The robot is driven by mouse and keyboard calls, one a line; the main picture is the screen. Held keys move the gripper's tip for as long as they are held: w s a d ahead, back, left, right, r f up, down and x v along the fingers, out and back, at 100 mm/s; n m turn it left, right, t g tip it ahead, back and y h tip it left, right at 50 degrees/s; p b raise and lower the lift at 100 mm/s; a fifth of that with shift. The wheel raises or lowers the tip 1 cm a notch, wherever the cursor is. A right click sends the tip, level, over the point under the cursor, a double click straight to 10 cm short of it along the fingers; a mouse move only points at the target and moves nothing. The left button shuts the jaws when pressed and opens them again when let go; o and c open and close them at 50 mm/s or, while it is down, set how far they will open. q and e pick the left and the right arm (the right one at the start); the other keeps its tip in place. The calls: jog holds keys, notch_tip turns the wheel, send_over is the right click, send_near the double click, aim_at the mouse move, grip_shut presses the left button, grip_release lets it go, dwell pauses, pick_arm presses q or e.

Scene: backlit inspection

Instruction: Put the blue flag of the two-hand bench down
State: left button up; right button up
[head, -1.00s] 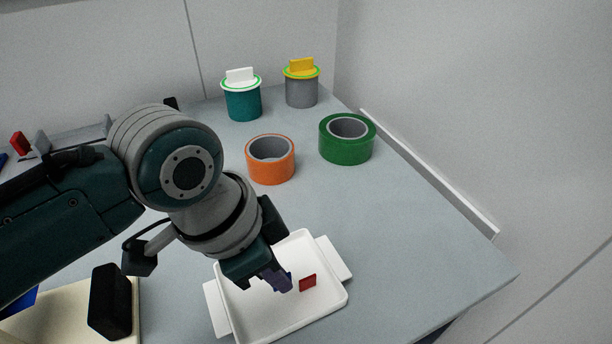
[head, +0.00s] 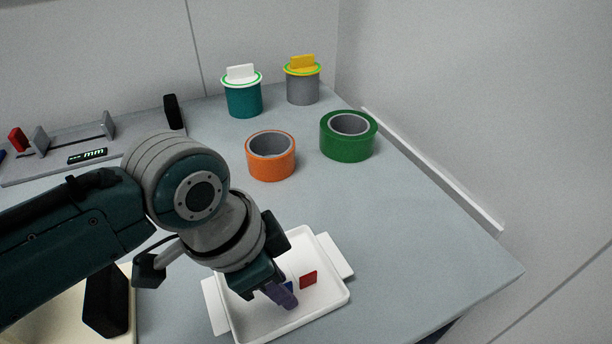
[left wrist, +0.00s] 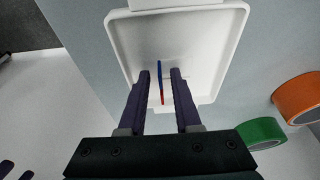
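A small blue piece (head: 289,286), apparently the blue flag, shows low in the white tray (head: 325,312), partly hidden by my left fingers in the head view. A red flag (head: 308,280) stands just right of it. My left gripper (head: 282,296) is over the tray. In the left wrist view, my left gripper (left wrist: 160,74) has its purple fingers apart, with a visible gap on each side of the thin, edge-on blue piece (left wrist: 160,70). The red piece (left wrist: 162,98) lines up with it. I cannot tell how far down the fingertips reach.
Orange tape (head: 271,166) and green tape (head: 348,145) lie behind the tray. Two lidded pots, teal (head: 243,102) and grey (head: 303,90), stand at the back. A grey device (head: 130,143) with a display is back left; a black block (head: 106,302) is front left. The right tabletop is clear.

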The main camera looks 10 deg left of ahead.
pick_arm(q)
jog(key=shift+r, duration=0.3)
jog(key=p+v, duration=0.4)
jog(key=v, duration=0.8)
jog(key=s+a+n+y, duration=0.1)
jog(key=s+a+n, duration=0.3)
jog(key=s, duration=0.2)
jog(key=s+a+r+n+t+y, duration=0.1)
jog(key=s+a+n, duration=0.2)
jog(key=s, duration=0.4)
jog(key=shift+s+a+r+n+t+y, duration=0.2)
jog(key=shift+a+n+t+y, duration=0.15)
jog(key=shift+n, duration=0.55)
